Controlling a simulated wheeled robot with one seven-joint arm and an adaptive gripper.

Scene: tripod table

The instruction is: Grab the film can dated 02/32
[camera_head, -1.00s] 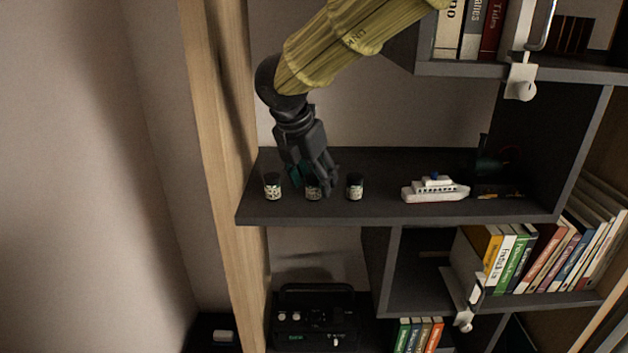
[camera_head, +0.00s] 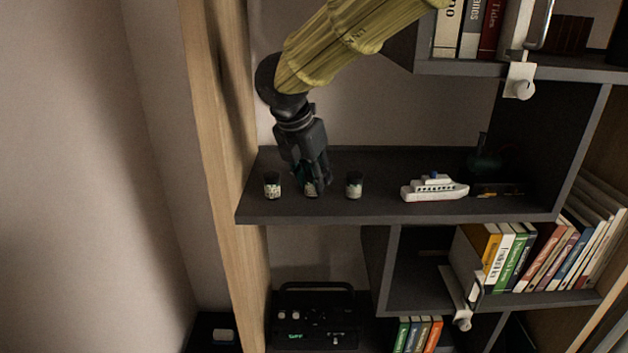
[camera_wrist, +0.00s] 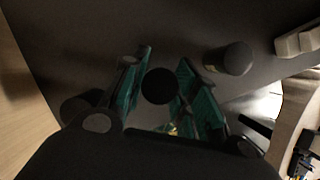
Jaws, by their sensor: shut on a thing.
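Three small film cans with black lids and pale labels stand in a row on the dark shelf (camera_head: 400,208): a left can (camera_head: 272,186), a middle can (camera_head: 311,188) and a right can (camera_head: 354,185). The dates on the labels are too small to read. My gripper (camera_head: 312,191) is shut on the middle can, with a finger on each side. In the wrist view the middle can's black lid (camera_wrist: 159,86) shows between the teal finger pads. The right can also shows there (camera_wrist: 229,59), apart from the fingers. The left can is partly hidden behind a finger there.
A white toy ship (camera_head: 435,188) stands on the same shelf to the right, with a dark object (camera_head: 488,165) behind it. A wooden post (camera_head: 222,150) rises at the shelf's left end. The shelf between the right can and the ship is clear.

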